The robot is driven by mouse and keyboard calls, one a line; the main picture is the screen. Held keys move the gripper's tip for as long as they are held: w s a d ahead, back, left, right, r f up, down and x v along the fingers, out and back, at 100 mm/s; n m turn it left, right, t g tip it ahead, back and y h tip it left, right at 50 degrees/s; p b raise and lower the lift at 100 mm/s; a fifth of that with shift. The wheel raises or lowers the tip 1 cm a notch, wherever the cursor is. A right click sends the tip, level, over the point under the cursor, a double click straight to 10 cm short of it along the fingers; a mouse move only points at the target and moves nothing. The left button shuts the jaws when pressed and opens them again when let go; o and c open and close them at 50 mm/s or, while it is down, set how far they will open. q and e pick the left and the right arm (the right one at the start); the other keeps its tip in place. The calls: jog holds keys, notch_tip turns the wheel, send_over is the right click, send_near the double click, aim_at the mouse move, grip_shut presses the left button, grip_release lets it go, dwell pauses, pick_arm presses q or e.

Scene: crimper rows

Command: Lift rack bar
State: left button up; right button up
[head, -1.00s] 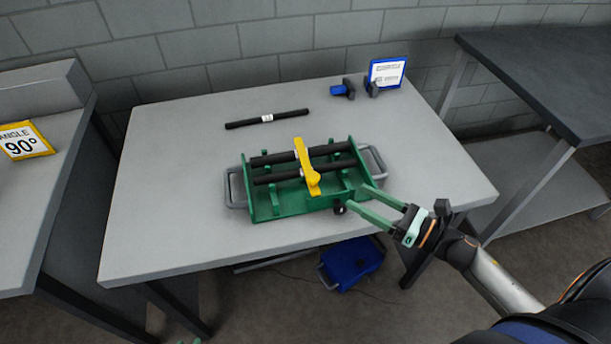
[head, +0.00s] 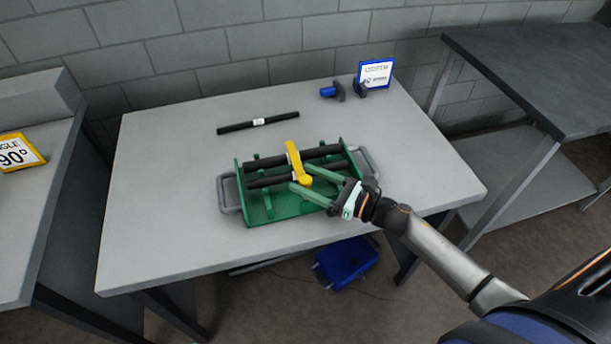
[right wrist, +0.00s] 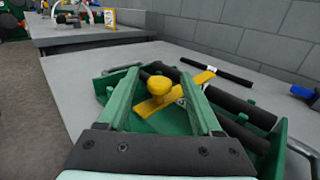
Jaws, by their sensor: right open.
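A green rack (head: 272,212) with grey side handles sits on the table and holds two black rods (head: 320,152). The bar also shows in the right wrist view (right wrist: 188,91). My right gripper (head: 300,178) is open over the near side of the rack, its green fingers on either side of the knob. In the right wrist view the knob appears between the fingers (right wrist: 159,74); I cannot tell whether they touch it. My left gripper is out of view.
A loose black rod (head: 258,123) with a white label lies behind the rack. A blue-and-black tool (head: 333,91) and a blue-framed sign (head: 375,74) stand at the back right. The table (head: 160,210) is clear left of the rack. A blue case (head: 345,262) is below.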

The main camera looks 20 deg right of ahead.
jog(key=shift+w+a, duration=0.3)
grip_shut()
dwell(0.5)
dwell(0.9)
